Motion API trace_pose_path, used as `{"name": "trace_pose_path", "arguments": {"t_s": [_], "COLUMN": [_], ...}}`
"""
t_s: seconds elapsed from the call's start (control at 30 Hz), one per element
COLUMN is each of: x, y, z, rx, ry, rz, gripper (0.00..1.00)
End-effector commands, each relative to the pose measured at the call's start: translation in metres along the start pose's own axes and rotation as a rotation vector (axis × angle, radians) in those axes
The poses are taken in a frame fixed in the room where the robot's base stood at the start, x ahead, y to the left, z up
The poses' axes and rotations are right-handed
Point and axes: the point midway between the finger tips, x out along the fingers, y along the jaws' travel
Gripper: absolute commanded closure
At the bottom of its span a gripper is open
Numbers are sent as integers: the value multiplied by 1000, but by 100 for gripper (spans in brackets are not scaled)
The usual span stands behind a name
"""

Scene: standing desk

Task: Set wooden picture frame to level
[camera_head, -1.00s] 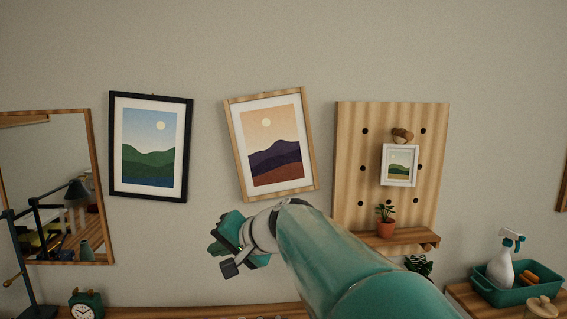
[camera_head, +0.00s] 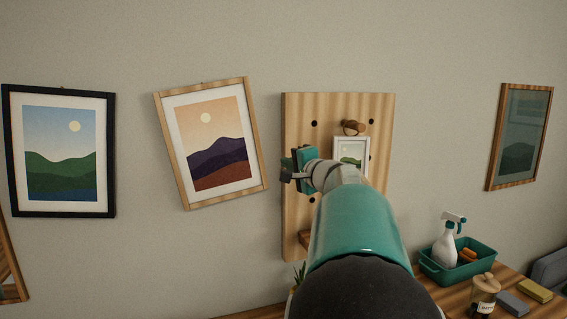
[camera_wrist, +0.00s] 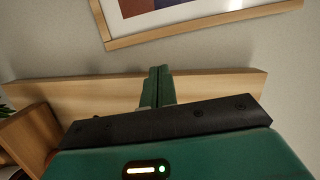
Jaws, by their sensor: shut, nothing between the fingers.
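The wooden picture frame (camera_head: 211,143), with an orange and purple hill print, hangs tilted on the wall, its left side lower and top edge rising to the right. Part of its edge also shows at the top of the wrist view (camera_wrist: 200,27). My gripper (camera_head: 296,163) is just right of the frame, in front of the pegboard's left edge, apart from the frame in the picture. In the wrist view my gripper's fingers (camera_wrist: 158,85) are together and empty.
A black-framed picture (camera_head: 60,152) hangs to the left. The pegboard (camera_head: 376,110) with a small white frame (camera_head: 351,150) stands behind my arm. A dark wood-framed picture (camera_head: 519,137) hangs right. A teal tray (camera_head: 478,267) with a spray bottle (camera_head: 445,245) sits on the desk.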

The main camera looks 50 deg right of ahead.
Motion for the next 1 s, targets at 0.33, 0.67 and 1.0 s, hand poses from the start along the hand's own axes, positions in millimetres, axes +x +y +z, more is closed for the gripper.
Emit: {"name": "trace_pose_path", "arguments": {"t_s": [0.33,0.67,1.0], "x": [64,87,89], "y": [2,1,6], "z": [3,1,8], "rx": [1,0,27], "ry": [-4,0,-1], "rz": [3,2,-3], "gripper": [100,100,100]}}
